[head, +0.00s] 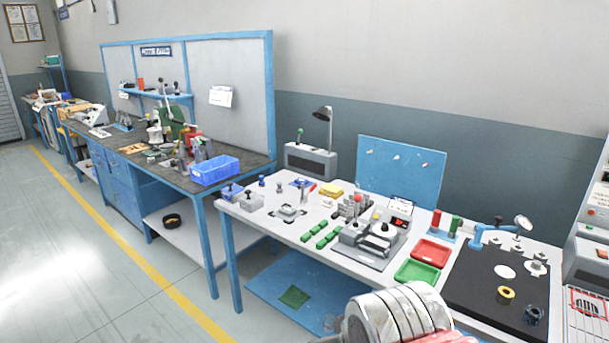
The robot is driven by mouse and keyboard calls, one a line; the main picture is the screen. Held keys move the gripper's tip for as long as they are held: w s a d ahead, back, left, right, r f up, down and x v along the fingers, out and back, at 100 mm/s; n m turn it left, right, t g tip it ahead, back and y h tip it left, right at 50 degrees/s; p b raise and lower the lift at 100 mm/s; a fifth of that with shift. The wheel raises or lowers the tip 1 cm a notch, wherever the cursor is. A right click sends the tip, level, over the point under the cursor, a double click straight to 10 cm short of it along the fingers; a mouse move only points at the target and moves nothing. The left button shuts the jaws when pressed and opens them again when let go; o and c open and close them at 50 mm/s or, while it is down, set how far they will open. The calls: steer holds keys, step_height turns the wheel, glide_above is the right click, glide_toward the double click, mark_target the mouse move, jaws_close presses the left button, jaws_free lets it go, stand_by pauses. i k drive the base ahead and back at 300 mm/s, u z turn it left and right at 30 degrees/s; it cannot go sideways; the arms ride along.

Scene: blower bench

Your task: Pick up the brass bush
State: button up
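A small yellow, ring-shaped piece that looks like the brass bush (506,293) lies on the black mat (468,284) at the right end of the white bench. Its dark hole faces up, and nothing covers it. A white and red part of my arm shows at the bottom edge, left of the mat. My gripper is not in view.
Beside the yellow ring are a dark round part (533,315) and a white disc (505,271). A blue stand (490,236) rises behind. Red (431,252) and green (417,271) trays lie left of the mat. A grey machine (588,255) stands at the right.

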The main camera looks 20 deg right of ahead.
mark_target(504, 296)
steer(key=z, duration=0.35)
steer(key=i, duration=0.6)
steer(key=z, duration=0.75)
steer(key=i, duration=0.45)
steer(key=z, duration=0.15)
